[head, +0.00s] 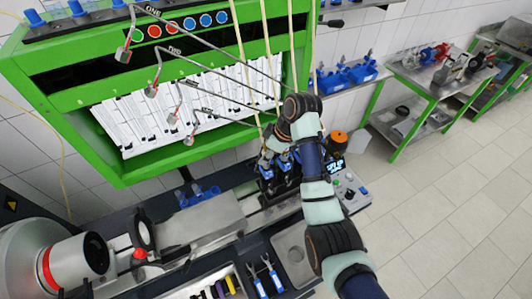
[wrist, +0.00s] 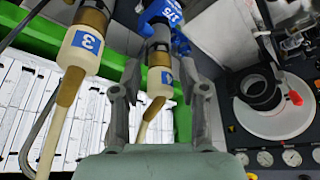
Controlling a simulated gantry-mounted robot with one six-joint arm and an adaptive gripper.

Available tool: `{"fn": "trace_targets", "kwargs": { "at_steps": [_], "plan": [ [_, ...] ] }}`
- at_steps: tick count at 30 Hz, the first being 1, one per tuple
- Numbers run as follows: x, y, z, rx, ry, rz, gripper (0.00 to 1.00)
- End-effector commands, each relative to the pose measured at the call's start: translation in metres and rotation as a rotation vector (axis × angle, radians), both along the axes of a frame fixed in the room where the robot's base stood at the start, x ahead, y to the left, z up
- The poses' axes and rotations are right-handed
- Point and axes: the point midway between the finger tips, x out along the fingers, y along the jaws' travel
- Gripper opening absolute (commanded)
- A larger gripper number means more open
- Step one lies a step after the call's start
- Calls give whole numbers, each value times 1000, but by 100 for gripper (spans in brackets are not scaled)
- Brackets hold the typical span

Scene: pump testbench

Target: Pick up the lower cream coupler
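In the wrist view a cream coupler (wrist: 160,84) with a blue label hangs from a dark and brown fitting, between the two grey fingers of my gripper (wrist: 159,68). The fingers stand apart, with a visible gap on both sides of it. I cannot tell whether it lies fully between the fingertips or a little beyond them. A second cream coupler (wrist: 82,52), labelled 3, hangs to the left, outside the fingers. In the head view my gripper (head: 268,158) is small and partly hidden by my wrist, close to the blue and black valve blocks (head: 283,163).
A green frame (head: 150,165) with a white printed panel stands behind. Cream rods (head: 265,50) hang near my wrist. Grey bent hoses (head: 205,60) cross in front of the panel.

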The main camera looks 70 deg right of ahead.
Motion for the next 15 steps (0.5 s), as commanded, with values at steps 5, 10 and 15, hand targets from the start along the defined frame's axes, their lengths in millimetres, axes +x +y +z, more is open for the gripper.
{"fn": "trace_targets", "kwargs": {
  "at_steps": [5, 10, 15],
  "plan": [
    [0, 0, 0, 0, 0, 0, 8],
    [0, 0, 0, 0, 0, 0, 0],
    [0, 0, 1, -1, -1, 0, 0]
  ]
}}
